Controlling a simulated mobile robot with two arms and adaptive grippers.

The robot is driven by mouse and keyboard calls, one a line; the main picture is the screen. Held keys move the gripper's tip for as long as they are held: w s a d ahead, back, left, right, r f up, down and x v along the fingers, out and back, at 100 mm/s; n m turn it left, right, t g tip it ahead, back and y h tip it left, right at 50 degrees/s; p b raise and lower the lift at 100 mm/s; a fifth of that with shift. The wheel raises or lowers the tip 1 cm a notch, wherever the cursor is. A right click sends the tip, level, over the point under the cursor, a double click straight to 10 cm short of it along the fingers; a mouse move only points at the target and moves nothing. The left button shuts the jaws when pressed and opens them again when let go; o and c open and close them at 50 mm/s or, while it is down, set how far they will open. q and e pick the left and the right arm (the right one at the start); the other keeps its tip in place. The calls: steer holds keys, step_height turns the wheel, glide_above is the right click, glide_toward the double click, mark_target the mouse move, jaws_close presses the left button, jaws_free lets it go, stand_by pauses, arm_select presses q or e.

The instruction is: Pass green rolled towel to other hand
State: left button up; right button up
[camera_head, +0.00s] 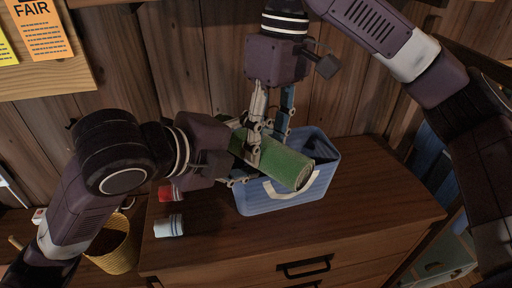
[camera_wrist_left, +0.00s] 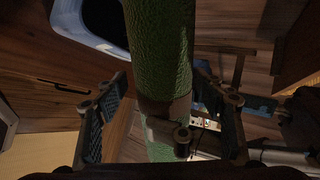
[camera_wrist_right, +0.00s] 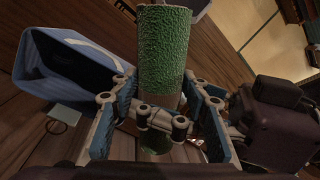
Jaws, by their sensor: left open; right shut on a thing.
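The green rolled towel (camera_head: 282,163) is held at a slant above a blue bin; it also shows in the left wrist view (camera_wrist_left: 160,45) and the right wrist view (camera_wrist_right: 163,50). My right gripper (camera_head: 258,150) comes down from above and is shut on the towel around its middle. My left gripper (camera_head: 232,168) comes in from the left and is open. In the left wrist view its fingers (camera_wrist_left: 165,108) stand on either side of the towel, apart from it. Part of the towel is hidden behind the right gripper's fingers (camera_wrist_right: 160,115).
The blue bin (camera_head: 285,201) with a pale handle stands on the wooden dresser (camera_head: 385,200), below the towel. A red cup (camera_head: 168,193) and a white cup (camera_head: 168,227) are at the dresser's left. A yellow basket (camera_head: 115,255) is lower left. The dresser's right side is clear.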

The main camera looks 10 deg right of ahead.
arm_select(q)
steer(key=c, duration=1.2)
steer(key=shift+c, duration=0.6)
arm_select(e)
steer(key=o, duration=1.3)
